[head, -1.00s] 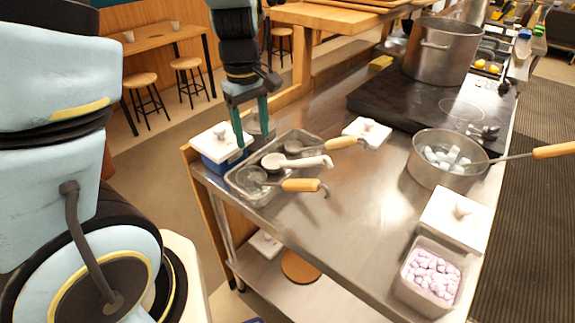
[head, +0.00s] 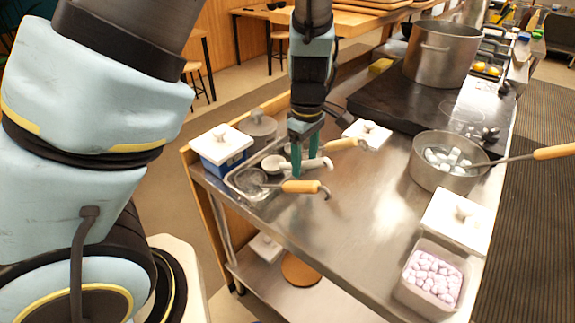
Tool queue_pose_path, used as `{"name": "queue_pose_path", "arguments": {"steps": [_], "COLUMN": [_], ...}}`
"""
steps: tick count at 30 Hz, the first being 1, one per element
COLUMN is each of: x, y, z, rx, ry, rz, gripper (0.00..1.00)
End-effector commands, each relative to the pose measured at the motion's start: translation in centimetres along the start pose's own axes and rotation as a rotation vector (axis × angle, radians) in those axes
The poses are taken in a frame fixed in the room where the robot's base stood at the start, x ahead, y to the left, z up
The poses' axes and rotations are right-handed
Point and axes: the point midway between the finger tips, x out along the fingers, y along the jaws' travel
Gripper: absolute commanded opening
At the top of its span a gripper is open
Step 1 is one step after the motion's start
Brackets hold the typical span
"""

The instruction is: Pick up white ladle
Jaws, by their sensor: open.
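The white ladle (head: 318,163) lies across a metal tray (head: 240,190) on the steel counter, with its bowl to the left and its handle pointing right. My gripper (head: 304,165) points down at the ladle's handle with its teal fingers apart. The fingers hide part of the handle. One finger appears on the near side and the other on the far side, but I cannot tell whether either touches it. Two wooden-handled ladles rest in the same tray: one nearer (head: 300,187) and one farther (head: 345,144).
A blue container with a white lid (head: 222,142) and a grey lidded pot (head: 258,125) stand left of the tray. A white lid (head: 368,133) lies behind it. A pan (head: 437,180) and a tub of pale pieces (head: 432,278) are at the right. The middle counter is bare.

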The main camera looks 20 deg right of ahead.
Motion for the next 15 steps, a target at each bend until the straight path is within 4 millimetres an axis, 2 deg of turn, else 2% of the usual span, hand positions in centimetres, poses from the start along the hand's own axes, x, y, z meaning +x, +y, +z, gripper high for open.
{"name": "queue_pose_path", "arguments": {"steps": [9,15], "x": [4.2,5.0], "y": [-0.5,-0.4], "z": [0.2,0.2], "rx": [-0.002,0.000], "ry": [0.000,0.000], "rz": [-0.004,0.000], "gripper": [0.65,0.65]}}
